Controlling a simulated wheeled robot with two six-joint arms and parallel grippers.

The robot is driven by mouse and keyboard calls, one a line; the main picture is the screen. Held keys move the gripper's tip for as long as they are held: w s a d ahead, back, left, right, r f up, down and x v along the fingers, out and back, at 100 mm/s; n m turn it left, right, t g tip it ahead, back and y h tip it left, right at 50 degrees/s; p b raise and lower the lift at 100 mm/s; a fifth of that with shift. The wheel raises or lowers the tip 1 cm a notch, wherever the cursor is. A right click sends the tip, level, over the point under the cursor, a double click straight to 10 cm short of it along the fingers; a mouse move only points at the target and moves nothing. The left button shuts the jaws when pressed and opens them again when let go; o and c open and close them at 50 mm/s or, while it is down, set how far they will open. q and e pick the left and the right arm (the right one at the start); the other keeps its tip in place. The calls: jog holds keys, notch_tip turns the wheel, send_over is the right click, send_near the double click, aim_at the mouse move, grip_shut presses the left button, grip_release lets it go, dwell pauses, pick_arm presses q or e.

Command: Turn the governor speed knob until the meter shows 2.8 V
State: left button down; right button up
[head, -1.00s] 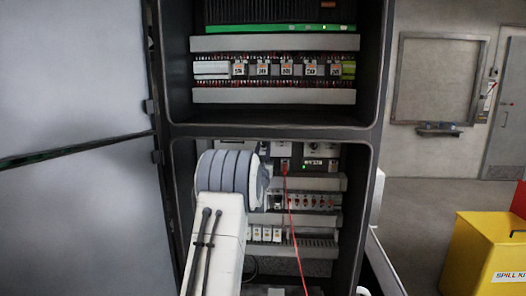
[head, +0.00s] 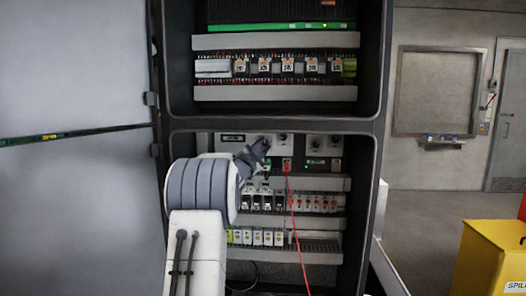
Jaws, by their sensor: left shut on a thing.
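My left gripper (head: 262,146) is at the upper panel of the lower cabinet bay, its dark fingers angled up to the right. It is shut on a small knob, apparently the governor speed knob, which the fingers hide. Another round dark knob (head: 284,139) shows just right of the fingertips, and a further knob (head: 336,140) sits on the right-hand module. A red plug (head: 287,165) with a red lead (head: 294,215) hanging down is below the knobs. No meter reading can be made out. My right gripper is not in view.
The cabinet's dark frame (head: 377,150) surrounds the bay closely. Rows of breakers (head: 315,202) and terminals lie below the knobs. A grey door (head: 75,210) stands open at left. A yellow spill kit box (head: 492,255) stands at right, with clear floor between.

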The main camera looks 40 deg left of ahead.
pick_arm(q)
jog(key=shift+r+m+g+h+p, duration=0.1)
jog(key=shift+m+g+h+p, duration=0.25)
jog(key=shift+m, duration=0.75)
jog(key=shift+r+m+g+h+p, duration=0.15)
jog(key=shift+m+h, duration=0.3)
jog(key=shift+m, duration=0.65)
jog(key=shift+f, duration=0.1)
jog(key=c, duration=0.7)
grip_release()
jog(key=b+v, duration=0.3)
jog(key=v, duration=0.7)
jog(key=shift+s, duration=0.25)
